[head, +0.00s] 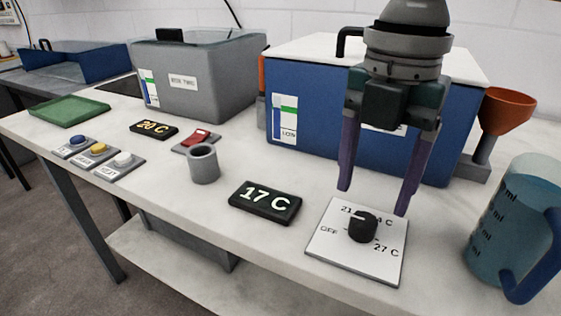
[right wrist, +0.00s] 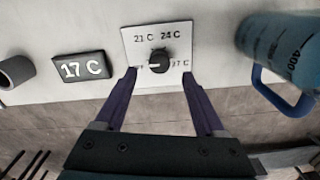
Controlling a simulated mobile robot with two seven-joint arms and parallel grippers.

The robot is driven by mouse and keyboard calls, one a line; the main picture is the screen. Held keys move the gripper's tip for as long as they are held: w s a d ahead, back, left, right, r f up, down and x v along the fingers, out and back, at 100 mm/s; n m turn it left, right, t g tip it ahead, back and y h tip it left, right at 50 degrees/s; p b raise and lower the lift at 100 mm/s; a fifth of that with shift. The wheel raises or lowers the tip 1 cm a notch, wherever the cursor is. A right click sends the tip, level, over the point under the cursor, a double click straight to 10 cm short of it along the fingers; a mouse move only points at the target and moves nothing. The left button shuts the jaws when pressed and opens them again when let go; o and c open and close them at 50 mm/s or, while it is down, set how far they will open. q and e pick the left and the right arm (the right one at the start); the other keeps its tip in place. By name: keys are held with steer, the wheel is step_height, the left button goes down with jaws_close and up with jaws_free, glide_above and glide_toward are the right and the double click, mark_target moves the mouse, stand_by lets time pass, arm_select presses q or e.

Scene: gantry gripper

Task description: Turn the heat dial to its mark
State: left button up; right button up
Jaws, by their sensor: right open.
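The heat dial is a black knob (head: 362,227) on a white square plate (head: 330,262) with the labels OFF, 21, 24 C and 27 C. In the right wrist view the knob (right wrist: 159,61) sits in the middle of its plate (right wrist: 134,35), and its light pointer line appears to face the OFF side. My right gripper (head: 372,203) is open, pointing down, with its purple fingers above and behind the knob, apart from it. In the right wrist view its fingertips (right wrist: 160,72) stand on either side of the knob. My left gripper is not in view.
A black display (head: 265,202) reading 17 C lies left of the plate. A blue measuring jug (head: 512,225) stands close on the right. A blue box (head: 310,105) and an orange funnel (head: 508,110) stand behind. A grey cup (head: 203,163) and a red switch (head: 197,140) are further left.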

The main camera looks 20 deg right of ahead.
mark_target(364, 219)
step_height(364, 219, down, 5)
steer(key=shift+b, duration=0.5)
steer(key=shift+c, duration=0.4)
jaws_close()
